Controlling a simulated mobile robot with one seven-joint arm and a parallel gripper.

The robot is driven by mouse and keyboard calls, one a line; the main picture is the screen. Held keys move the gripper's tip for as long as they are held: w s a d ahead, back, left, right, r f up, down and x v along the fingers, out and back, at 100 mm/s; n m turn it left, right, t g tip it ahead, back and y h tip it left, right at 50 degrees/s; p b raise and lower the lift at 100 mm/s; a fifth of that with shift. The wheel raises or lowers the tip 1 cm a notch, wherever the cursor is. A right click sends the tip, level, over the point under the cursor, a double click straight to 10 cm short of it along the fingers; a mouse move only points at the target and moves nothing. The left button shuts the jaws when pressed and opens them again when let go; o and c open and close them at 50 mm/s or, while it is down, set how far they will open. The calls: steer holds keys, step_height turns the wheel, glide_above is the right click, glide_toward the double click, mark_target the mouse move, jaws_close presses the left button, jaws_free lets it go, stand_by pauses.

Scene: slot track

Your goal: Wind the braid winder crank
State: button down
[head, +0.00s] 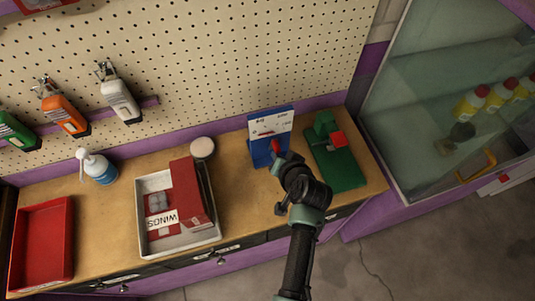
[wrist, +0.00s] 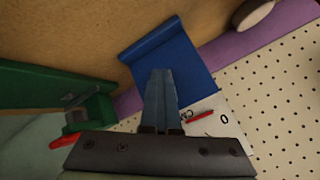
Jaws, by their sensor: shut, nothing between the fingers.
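A blue stand with a white marked panel (head: 270,132) is at the back of the counter, with a red part (head: 275,146) low on its front. Its blue plate (wrist: 170,55) and white panel with a red bar (wrist: 200,119) also show in the wrist view. A green device (head: 335,165) with a red block stands to its right. I cannot tell for certain which is the braid winder, and no crank shows clearly. My gripper (head: 279,158) is in front of the blue stand; in the wrist view its fingers (wrist: 161,75) are together and empty, overlapping the blue plate. Contact is unclear.
A white tray (head: 141,190) with a red box (head: 191,193) sits left on the counter, beside a round white-topped item (head: 203,148). A red tray (head: 42,245) and spray bottle (head: 98,168) are further left. A glass cabinet (head: 430,90) stands right.

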mark_target(273, 145)
steer(key=r, duration=0.1)
steer(key=w+r, duration=0.1)
steer(key=t, duration=0.1)
steer(key=shift+w+a+r, duration=0.15)
steer(key=shift+a+r, duration=0.2)
steer(key=shift+r, duration=0.05)
steer(key=shift+a+f, duration=0.1)
steer(key=shift+a, duration=0.2)
steer(key=shift+s+a, duration=0.2)
steer(key=shift+a+f, duration=0.1)
steer(key=shift+a, duration=0.05)
steer(key=shift+s+a+f, duration=0.15)
steer(key=shift+s+a, duration=0.05)
steer(key=shift+a, duration=0.05)
steer(key=shift+s+a+f, duration=0.2)
steer(key=shift+f, duration=0.4)
steer(key=shift+f, duration=0.1)
steer(key=shift+a+f, duration=0.1)
steer(key=shift+a, duration=0.05)
